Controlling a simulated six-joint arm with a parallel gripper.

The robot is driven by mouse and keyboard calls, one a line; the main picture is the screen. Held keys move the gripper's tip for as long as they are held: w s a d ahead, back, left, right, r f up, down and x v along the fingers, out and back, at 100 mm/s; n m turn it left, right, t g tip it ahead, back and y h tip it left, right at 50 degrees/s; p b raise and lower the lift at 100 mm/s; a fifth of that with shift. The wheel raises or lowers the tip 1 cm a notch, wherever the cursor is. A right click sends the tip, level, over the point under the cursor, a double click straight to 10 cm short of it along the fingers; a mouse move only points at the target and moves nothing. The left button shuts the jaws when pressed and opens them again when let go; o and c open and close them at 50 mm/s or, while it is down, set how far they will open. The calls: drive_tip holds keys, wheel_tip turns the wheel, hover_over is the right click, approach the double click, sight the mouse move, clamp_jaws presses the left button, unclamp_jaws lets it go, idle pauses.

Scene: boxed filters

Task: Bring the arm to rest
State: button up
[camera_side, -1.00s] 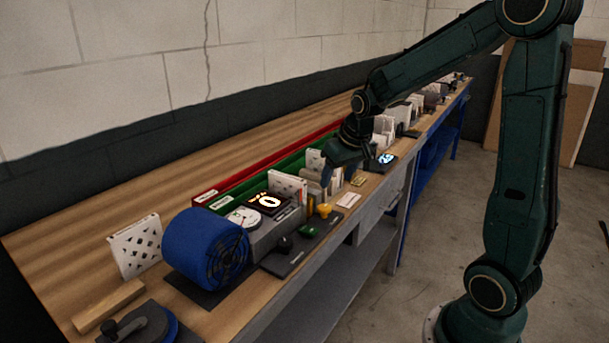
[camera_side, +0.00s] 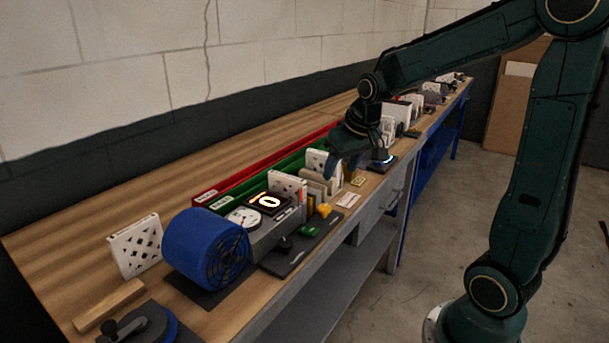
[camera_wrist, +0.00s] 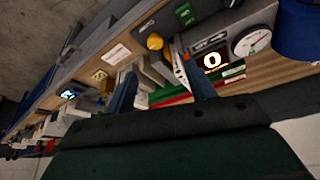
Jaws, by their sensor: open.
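My gripper (camera_side: 343,166) hangs above the workbench (camera_side: 120,197), just beyond the grey test unit in the side view. Its two fingers stand apart in the wrist view (camera_wrist: 162,92), with nothing held between them. White boxed filters (camera_side: 318,161) stand near and partly behind the gripper. Another patterned filter (camera_side: 288,187) stands beside the grey unit. A larger patterned filter (camera_side: 136,247) leans at the left near the blue fan.
The blue fan (camera_side: 205,248) and grey unit with gauge and lit display (camera_side: 268,202) stand on the near bench. A red tray (camera_side: 262,165) and green tray (camera_side: 250,187) run along the bench. More stations continue at the far end. Bare wood lies toward the wall.

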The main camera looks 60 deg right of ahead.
drive_tip(key=s+a+r+n+y, duration=0.1)
drive_tip(key=s+a+r+n, duration=0.1)
drive_tip(key=s+a, duration=0.5)
drive_tip(key=s+a+r+n+t, duration=0.1)
drive_tip(key=s+a+r+n, duration=0.1)
drive_tip(key=s+a, duration=0.5)
drive_tip(key=s, duration=0.2)
drive_tip(key=shift+s+r+y, duration=0.25)
drive_tip(key=shift+s+y, duration=0.1)
drive_tip(key=shift+y, duration=0.05)
